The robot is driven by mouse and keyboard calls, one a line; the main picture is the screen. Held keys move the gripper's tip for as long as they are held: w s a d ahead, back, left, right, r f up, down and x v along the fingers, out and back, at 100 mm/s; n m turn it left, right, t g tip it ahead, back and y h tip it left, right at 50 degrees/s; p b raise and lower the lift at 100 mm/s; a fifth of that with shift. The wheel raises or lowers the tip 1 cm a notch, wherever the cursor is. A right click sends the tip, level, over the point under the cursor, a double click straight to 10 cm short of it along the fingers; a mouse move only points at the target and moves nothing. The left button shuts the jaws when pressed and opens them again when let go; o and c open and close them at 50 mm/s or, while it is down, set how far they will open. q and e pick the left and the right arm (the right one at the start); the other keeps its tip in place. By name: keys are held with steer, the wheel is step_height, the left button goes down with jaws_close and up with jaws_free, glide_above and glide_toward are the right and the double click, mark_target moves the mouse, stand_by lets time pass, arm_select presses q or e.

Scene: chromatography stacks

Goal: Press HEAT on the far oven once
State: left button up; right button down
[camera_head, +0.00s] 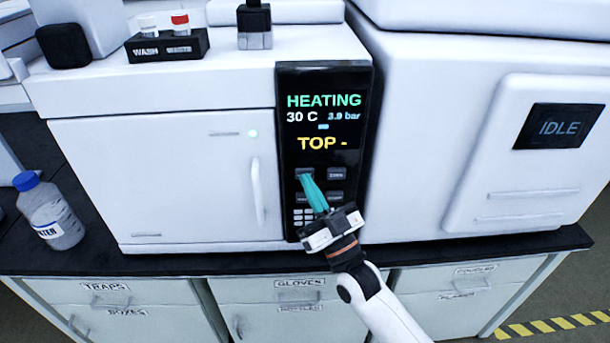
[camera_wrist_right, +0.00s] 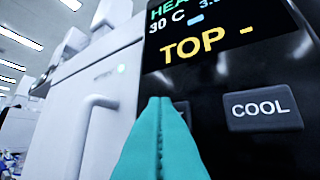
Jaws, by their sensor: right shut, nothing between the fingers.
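The oven (camera_head: 190,165) is a white box with a door handle on its right side. Its black control panel (camera_head: 352,85) reads "HEATING", "30 C", "3.9 bar" and "TOP -". Below the display are several grey buttons. The COOL button (camera_head: 337,174) is at the upper right of these and shows large in the right wrist view (camera_wrist_right: 262,108). My right gripper (camera_head: 305,177) has teal fingers, shut and empty, with tips at the upper-left button (camera_head: 304,171). The fingers hide most of that button and its label; I cannot tell whether they touch it. My left gripper is not in view.
A WASH/WASTE vial holder (camera_head: 168,48) stands on top of the oven. A blue-capped bottle (camera_head: 50,212) is on the dark bench at left. A white unit with an IDLE screen (camera_head: 558,127) stands at right. Drawers (camera_head: 300,290) run below the bench.

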steer(key=shift+s, duration=0.15)
steer(key=shift+s+p, duration=0.4)
steer(key=shift+s, duration=0.3)
steer(key=s+p, duration=0.2)
steer(key=s, duration=0.3)
steer(key=shift+a, duration=0.15)
stand_by(0.5)
